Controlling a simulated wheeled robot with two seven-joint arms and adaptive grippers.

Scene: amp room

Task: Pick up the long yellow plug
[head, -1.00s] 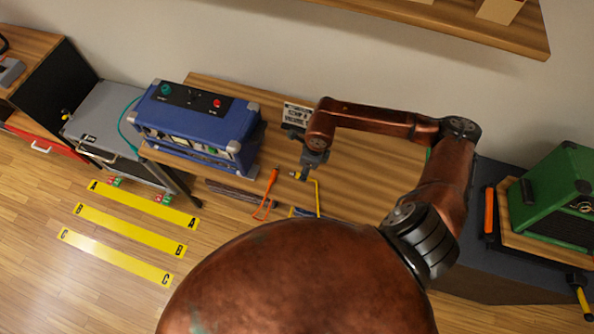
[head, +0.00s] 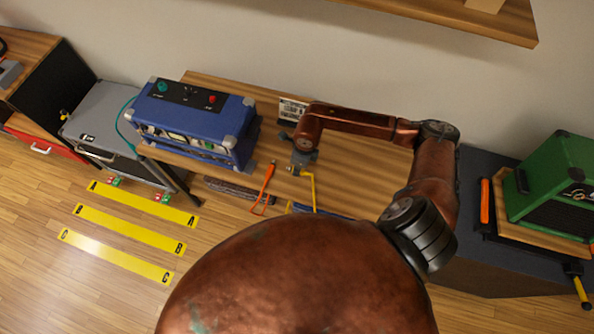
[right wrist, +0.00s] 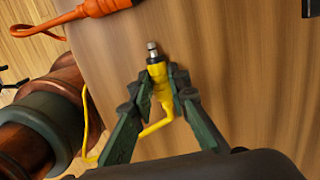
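The long yellow plug (right wrist: 158,78) has a metal tip and a yellow body that runs into a yellow cable (right wrist: 87,130). In the right wrist view it lies between the dark green fingers of my right gripper (right wrist: 160,84), which look closed against its sides. The metal tip sticks out past the fingertips. In the head view my right gripper (head: 300,168) is low over the wooden table (head: 350,165), and the plug is mostly hidden there. The yellow cable also shows bending down there (head: 313,192). My left gripper is not in view.
An orange cable (head: 265,188) lies left of the gripper, close by. A blue amplifier (head: 195,122) stands further left, with a small card (head: 292,111) behind. A green amplifier (head: 555,190) is at far right. The table right of the plug looks clear.

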